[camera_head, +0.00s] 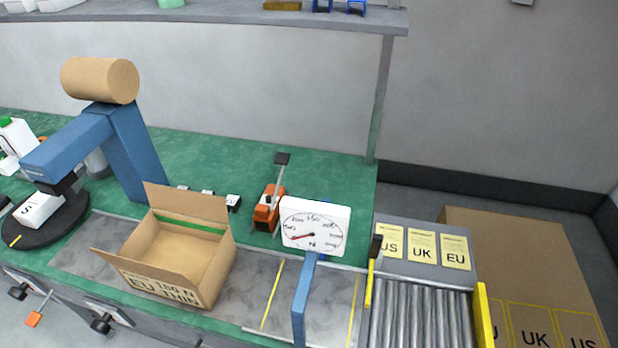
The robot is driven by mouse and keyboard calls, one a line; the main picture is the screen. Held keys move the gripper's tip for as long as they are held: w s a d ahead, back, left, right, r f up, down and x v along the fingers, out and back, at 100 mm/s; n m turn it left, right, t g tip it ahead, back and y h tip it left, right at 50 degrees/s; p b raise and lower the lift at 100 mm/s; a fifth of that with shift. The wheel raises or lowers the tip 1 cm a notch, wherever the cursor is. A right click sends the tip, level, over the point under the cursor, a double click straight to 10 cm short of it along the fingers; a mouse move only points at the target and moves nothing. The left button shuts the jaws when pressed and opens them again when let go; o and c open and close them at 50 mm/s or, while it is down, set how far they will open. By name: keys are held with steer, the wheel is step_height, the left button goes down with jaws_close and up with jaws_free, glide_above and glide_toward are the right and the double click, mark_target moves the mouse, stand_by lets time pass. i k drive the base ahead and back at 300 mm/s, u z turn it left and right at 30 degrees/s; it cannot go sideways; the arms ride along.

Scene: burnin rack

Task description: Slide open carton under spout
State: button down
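An open cardboard carton (175,258) stands on a grey strip (95,245) along the front of the green bench. Its flaps stick up and outward, and it looks empty inside. Its front flap reads "EU THIN" with another line above. A blue stand (135,150) with a brown roll (100,80) on top rises behind and left of the carton. Its blue arm (68,147) reaches left, away from the carton, and ends in a dark tip above a white item (40,210) on a round black disc. I cannot tell which part is the spout. My gripper is not in view.
Right of the carton, the strip has yellow lines, then a blue post (304,300) beside a dial gauge (315,228). A roller conveyor (420,310) lies further right. An orange tool (266,208) and small blocks (233,202) stand behind. A large brown box (520,250) stands far right.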

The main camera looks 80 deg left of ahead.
mark_target(205, 252)
steer(key=u, duration=5.1)
steer(key=i, duration=0.35)
steer(key=z, duration=0.25)
